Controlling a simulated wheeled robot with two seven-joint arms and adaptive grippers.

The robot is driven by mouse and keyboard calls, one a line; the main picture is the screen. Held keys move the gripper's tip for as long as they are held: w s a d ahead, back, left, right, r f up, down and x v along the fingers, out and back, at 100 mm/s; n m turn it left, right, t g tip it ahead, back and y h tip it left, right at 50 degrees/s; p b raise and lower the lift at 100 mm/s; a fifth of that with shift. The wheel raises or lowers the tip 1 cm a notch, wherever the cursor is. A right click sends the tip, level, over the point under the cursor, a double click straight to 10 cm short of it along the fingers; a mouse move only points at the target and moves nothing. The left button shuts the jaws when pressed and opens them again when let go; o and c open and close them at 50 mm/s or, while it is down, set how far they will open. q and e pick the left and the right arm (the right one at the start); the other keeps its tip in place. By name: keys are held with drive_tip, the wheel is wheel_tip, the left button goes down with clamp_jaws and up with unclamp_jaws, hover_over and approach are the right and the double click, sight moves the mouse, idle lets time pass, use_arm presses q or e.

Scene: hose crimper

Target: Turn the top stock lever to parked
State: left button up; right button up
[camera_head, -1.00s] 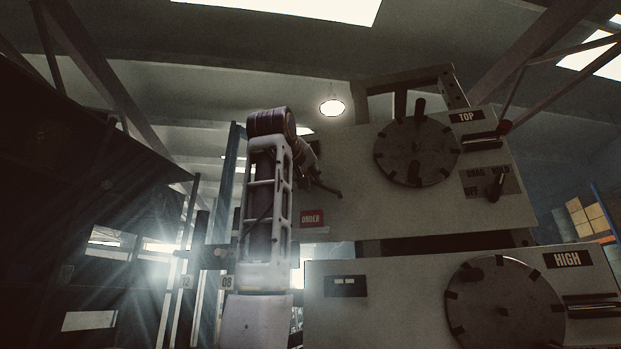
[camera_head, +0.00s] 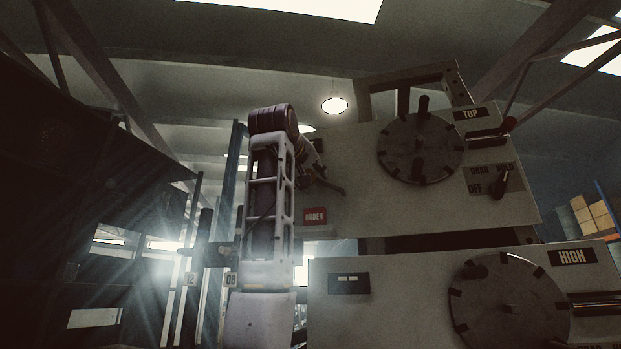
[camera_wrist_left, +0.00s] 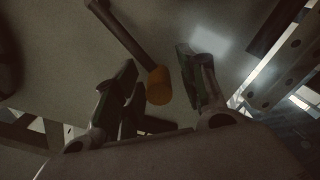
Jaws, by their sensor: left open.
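The upper panel (camera_head: 355,200), marked TOP, carries a round dark dial. In the left wrist view a dark lever with an orange end (camera_wrist_left: 159,86) comes down from the top, its end between the fingers of my left gripper (camera_wrist_left: 155,60). The fingers are open, with a gap on both sides of the orange end; I see no grip on it. In the head view my left gripper (camera_head: 324,180) is small and dark at the panel's left part, partly behind my arm. The lever cannot be clearly told from the fingers there. My right gripper is not in view.
A lower panel (camera_head: 400,300), marked HIGH, sits below. A dark rack (camera_head: 80,180) stands at left.

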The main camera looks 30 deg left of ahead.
use_arm(q)
drive_tip(key=v, duration=1.1)
drive_tip(key=shift+s, duration=0.2)
drive_tip(key=shift+f, duration=0.1)
idle(0.4)
